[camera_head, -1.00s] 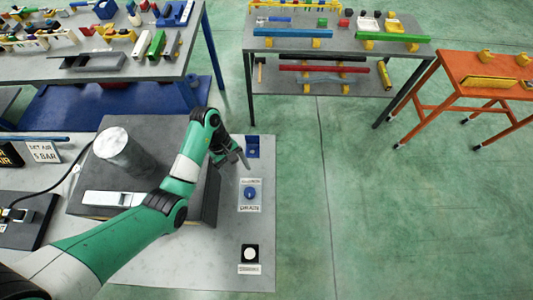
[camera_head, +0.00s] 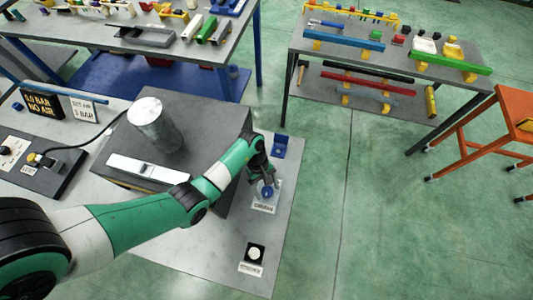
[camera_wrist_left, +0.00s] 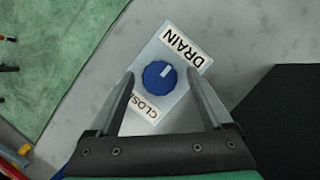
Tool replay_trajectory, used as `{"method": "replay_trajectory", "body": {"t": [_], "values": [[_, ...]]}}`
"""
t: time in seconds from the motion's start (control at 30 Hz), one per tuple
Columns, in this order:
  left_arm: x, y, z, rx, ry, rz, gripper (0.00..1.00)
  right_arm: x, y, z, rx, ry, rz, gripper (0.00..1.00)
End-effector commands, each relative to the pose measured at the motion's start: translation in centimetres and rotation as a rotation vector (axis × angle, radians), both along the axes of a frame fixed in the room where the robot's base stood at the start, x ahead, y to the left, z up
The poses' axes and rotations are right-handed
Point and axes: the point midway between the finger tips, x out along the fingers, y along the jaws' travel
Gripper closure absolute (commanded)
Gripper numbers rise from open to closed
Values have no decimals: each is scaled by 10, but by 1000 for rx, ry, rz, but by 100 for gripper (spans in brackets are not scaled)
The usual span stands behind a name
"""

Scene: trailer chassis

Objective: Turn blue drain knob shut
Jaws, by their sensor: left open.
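The blue drain knob (camera_head: 266,191) sits on a white plate at the right side of the grey bench. In the left wrist view the knob (camera_wrist_left: 160,76) is round with a pale mark pointing towards the "DRAIN" label (camera_wrist_left: 185,48); a partly covered label reading "CLOS..." (camera_wrist_left: 144,107) is on the opposite side. My left gripper (camera_wrist_left: 161,78) is open, its two fingers on either side of the knob with a gap at each side. In the head view the left gripper (camera_head: 268,180) hangs right over the knob and partly hides it. My right gripper is not in view.
A dark grey block (camera_head: 210,115) with a metal cylinder (camera_head: 157,124) stands left of the knob. A blue bracket (camera_head: 280,146) lies behind the knob and a white round button (camera_head: 255,253) in front. Open green floor lies to the right.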

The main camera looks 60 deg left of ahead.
Motion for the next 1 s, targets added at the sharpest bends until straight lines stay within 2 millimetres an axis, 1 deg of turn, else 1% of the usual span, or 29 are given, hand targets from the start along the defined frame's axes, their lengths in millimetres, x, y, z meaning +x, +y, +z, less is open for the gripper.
{"method": "replay_trajectory", "body": {"t": [0.03,0.07,0.2,0.47,0.5,0.77,1.0], "values": [[0,0,0,0,0,0,17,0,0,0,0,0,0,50],[0,0,0,0,0,0,20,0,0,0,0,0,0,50],[0,0,0,0,0,0,45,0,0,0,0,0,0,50],[0,0,1,0,0,0,92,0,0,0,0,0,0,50],[0,0,1,0,0,0,99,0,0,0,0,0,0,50],[0,0,2,-1,1,17,100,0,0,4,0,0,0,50],[-1,0,4,-1,2,113,100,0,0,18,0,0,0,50]]}}
